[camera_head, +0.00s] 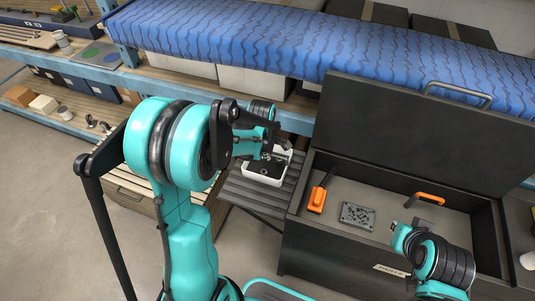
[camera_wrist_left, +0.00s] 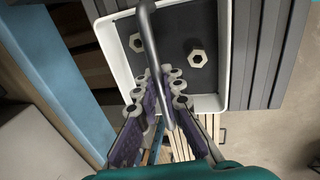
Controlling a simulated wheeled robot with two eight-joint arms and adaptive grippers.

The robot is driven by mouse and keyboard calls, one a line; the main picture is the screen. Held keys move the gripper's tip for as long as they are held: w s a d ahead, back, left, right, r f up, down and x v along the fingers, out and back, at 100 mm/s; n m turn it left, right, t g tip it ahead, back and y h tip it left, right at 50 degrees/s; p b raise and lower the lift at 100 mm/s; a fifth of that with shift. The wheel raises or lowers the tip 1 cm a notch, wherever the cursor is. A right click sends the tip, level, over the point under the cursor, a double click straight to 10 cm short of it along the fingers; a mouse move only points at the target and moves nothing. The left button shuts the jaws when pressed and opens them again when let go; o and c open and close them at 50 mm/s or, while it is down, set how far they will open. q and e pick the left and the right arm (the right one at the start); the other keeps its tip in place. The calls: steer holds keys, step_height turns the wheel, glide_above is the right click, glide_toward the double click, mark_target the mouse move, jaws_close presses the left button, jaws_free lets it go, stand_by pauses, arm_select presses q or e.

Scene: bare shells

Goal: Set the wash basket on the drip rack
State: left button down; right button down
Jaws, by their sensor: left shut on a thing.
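The wash basket (camera_head: 262,176) is a small white open box with a dark floor. It is at the dark slatted drip rack (camera_head: 250,197) in the head view. The basket also shows in the left wrist view (camera_wrist_left: 113,62), with hex nuts inside and a grey bar handle (camera_wrist_left: 149,38) arching over it. My left gripper (camera_wrist_left: 163,92) is shut on that handle; in the head view it (camera_head: 268,150) partly hides the basket. The rack's slats (camera_wrist_left: 265,55) show beside and beneath the basket; I cannot tell whether it touches them. My right gripper (camera_head: 402,236) is over the dark chest's front, its fingers unclear.
An open dark chest (camera_head: 300,262) with a raised lid (camera_head: 410,135) stands right of the rack. It holds orange-handled tools (camera_head: 318,198) and a perforated plate (camera_head: 357,215). A blue-covered shelf (camera_head: 250,40) runs behind. A wooden drawer unit (camera_head: 135,195) is to the left.

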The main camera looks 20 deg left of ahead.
arm_select(q)
steer(key=shift+s, duration=0.1)
steer(key=c, duration=1.6)
jaws_free()
steer(key=shift+f, duration=0.1)
steer(key=shift+c, duration=0.2)
steer(key=shift+r, duration=0.25)
step_height(320, 180, up, 11)
steer(key=s+p, duration=0.2)
steer(key=p, duration=0.1)
steer(key=s+d+r+m+t, duration=0.2)
steer(key=s+d+m, duration=0.1)
steer(key=s+m, duration=0.4)
steer(key=s+d+r+m+t, duration=0.3)
steer(key=s+m, duration=0.5)
steer(key=m, duration=0.3)
steer(key=shift+s+d+r+m, duration=0.2)
steer(key=shift+s+r+m, duration=0.05)
steer(key=shift+m, duration=0.05)
